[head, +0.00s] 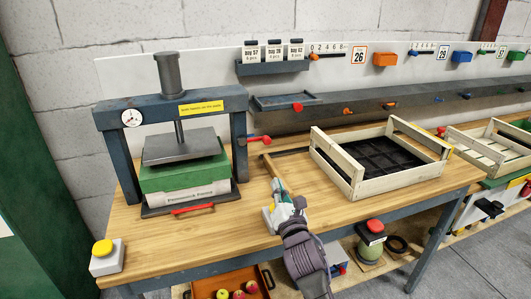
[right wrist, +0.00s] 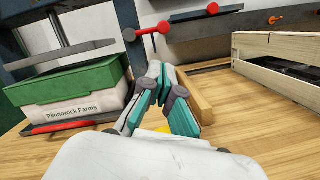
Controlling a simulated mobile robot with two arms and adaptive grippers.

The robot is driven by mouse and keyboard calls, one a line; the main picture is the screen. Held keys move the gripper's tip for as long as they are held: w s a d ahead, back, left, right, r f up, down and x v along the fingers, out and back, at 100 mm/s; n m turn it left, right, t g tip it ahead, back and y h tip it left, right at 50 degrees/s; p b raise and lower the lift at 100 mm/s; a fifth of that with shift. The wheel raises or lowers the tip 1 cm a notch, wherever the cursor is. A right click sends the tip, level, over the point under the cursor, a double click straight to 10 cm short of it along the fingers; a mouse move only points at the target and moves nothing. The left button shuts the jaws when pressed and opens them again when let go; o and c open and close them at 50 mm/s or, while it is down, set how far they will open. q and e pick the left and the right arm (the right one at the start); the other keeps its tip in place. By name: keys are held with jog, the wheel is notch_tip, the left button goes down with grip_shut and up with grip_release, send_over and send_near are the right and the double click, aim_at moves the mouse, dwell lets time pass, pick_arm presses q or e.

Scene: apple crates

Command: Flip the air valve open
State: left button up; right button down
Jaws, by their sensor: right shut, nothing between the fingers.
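A red lever (head: 259,139), which looks like the air valve handle, sticks out to the right from the press's right post. In the right wrist view the red lever (right wrist: 146,32) runs nearly level from a dark hub to a ball end, above and beyond my fingertips. My right gripper (head: 281,196) is over the worktop, in front of the lever and right of the press. In the right wrist view its teal-lined fingers (right wrist: 165,82) are closed together and empty. A gap to the lever seems to show. My left gripper is not in view.
The press (head: 117,122) holds a green and white box (head: 184,178) with a red handle in front. A wooden crate (head: 330,171) stands to the right. A grey box with a yellow button (head: 103,261) is at the front left. Bare worktop (head: 240,225) lies around my gripper.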

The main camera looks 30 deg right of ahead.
jog(key=x, duration=1.4)
jog(key=shift+p, duration=0.45)
jog(key=shift+r+n+y+p, duration=0.3)
jog(key=shift+n+y, duration=0.1)
jog(key=shift+n, duration=0.4)
jog(key=r+n+p, duration=0.1)
jog(key=n, duration=0.1)
jog(key=r+n+y, duration=0.1)
jog(key=n, duration=0.1)
jog(key=shift+s+d+t+p, duration=0.1)
jog(key=shift+d+t+p, duration=0.15)
jog(key=shift+t+p, duration=0.1)
notch_tip(320, 180, up, 6)
jog(key=n+y+p, duration=0.3)
jog(key=n+p, duration=0.9)
jog(key=n, duration=0.2)
send_over(266, 141)
jog(key=s+a, duration=0.1)
jog(key=a, duration=0.2)
jog(key=shift+w+a+n+p, duration=0.1)
jog(key=shift+a+n+p, duration=0.6)
jog(key=shift+n+p, duration=0.5)
jog(key=shift+g, duration=0.45)
jog(key=shift+f, duration=0.1)
